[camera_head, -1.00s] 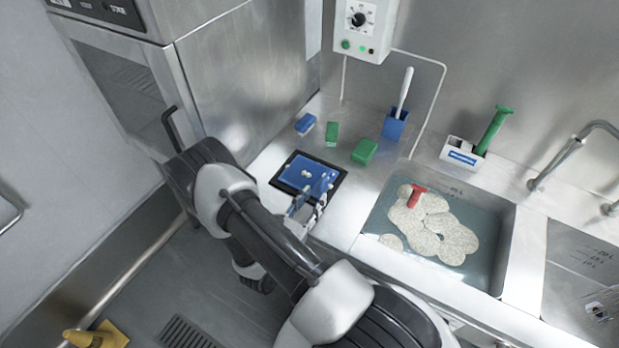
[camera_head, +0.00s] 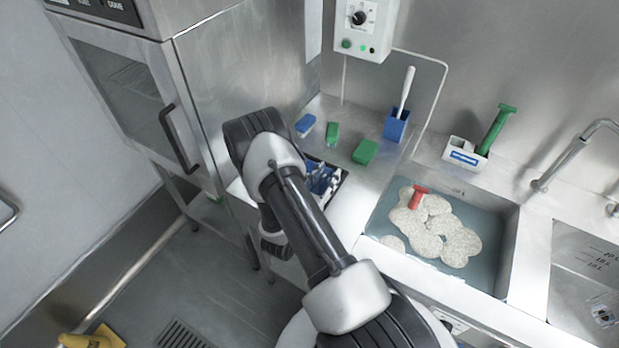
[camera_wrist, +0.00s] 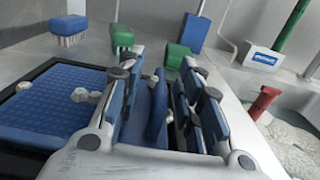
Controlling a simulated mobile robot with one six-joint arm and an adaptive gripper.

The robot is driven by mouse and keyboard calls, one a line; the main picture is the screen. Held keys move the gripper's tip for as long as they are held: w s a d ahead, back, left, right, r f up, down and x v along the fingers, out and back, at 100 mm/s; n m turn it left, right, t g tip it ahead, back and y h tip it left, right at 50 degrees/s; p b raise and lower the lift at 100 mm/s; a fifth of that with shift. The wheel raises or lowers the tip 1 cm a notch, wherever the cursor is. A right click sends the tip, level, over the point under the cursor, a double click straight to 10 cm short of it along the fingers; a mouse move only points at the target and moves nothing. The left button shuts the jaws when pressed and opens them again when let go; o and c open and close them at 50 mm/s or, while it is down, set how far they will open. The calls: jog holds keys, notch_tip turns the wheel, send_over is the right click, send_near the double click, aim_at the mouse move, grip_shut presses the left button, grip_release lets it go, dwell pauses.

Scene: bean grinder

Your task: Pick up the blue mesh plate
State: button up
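The blue mesh plate (camera_wrist: 45,105) lies flat in a black-rimmed tray (camera_wrist: 18,162) on the steel counter, at the left in the wrist view. Pale knobs stand on its top. In the head view my arm hides most of it. My gripper (camera_wrist: 160,85) has grey fingers with blue pads, spread with a gap between them. It is at the plate's right side and I see it holding nothing. Blue upright pieces show between the outer fingers; I cannot tell whether they all belong to the gripper. My gripper is partly hidden in the head view (camera_head: 322,182).
A blue brush (camera_head: 305,124), a green brush (camera_head: 332,132) and a green block (camera_head: 365,151) stand behind the tray. A blue holder (camera_head: 396,124) with a white handle is farther right. A sink (camera_head: 480,280) with pale discs and a red-handled tool lies to the right.

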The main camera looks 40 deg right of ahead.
jog(key=shift+c, duration=0.3)
grip_shut()
jog(key=shift+r, duration=0.1)
dwell(0.4)
